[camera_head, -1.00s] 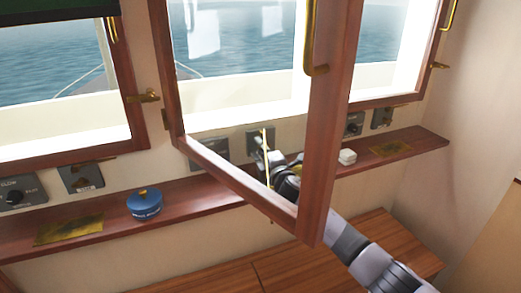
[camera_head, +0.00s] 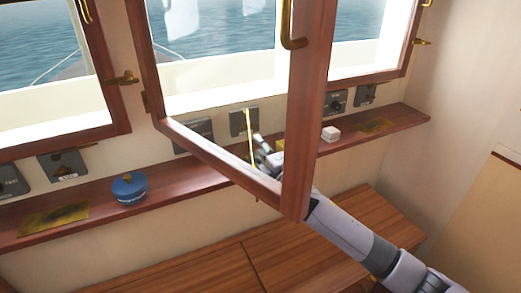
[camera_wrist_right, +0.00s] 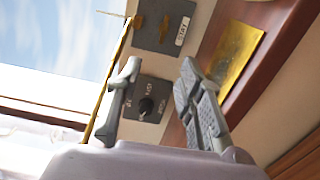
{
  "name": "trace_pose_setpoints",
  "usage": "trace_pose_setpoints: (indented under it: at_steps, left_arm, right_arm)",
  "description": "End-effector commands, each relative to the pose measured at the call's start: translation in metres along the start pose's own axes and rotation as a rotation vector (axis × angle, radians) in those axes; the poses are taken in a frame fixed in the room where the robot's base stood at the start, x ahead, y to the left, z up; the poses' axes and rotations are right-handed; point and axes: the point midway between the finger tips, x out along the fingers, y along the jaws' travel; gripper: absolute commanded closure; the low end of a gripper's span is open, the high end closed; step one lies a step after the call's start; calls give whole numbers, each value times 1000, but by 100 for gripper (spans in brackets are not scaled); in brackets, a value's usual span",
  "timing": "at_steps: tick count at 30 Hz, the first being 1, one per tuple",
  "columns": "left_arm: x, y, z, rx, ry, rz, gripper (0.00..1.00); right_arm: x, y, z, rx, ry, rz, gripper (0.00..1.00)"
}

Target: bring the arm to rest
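My right gripper (camera_head: 263,146) is in front of the wall above the wooden ledge, partly hidden by the open window's wooden frame (camera_head: 304,140). In the right wrist view its two fingers (camera_wrist_right: 157,80) stand apart with nothing held between them. A dark switch panel with a knob (camera_wrist_right: 146,103) shows behind the gap. A thin brass rod (camera_head: 249,136) hangs close beside the gripper in the head view. In the wrist view the rod (camera_wrist_right: 107,85) runs outside the left finger; I cannot tell whether they touch. My left gripper is out of view.
The ledge (camera_head: 183,184) carries a blue round tin (camera_head: 129,187), a small white block (camera_head: 330,134) and brass plates (camera_head: 52,219). The open window sash juts into the room in front of my right arm. A wooden bench or locker top (camera_head: 220,262) lies below.

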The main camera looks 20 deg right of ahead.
Motion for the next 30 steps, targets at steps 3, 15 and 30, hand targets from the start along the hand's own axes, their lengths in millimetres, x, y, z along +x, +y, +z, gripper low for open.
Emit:
trace_pose_setpoints:
  at_steps: [3, 15, 30]
  left_arm:
    - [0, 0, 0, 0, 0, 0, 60]
    - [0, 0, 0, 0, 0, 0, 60]
    - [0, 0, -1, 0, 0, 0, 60]
  right_arm:
    - [-5, 0, 0, 0, -1, -1, 66]
    - [-11, -9, -3, 38, -9, -21, 66]
    - [-205, -176, -31, 873, -435, -535, 66]
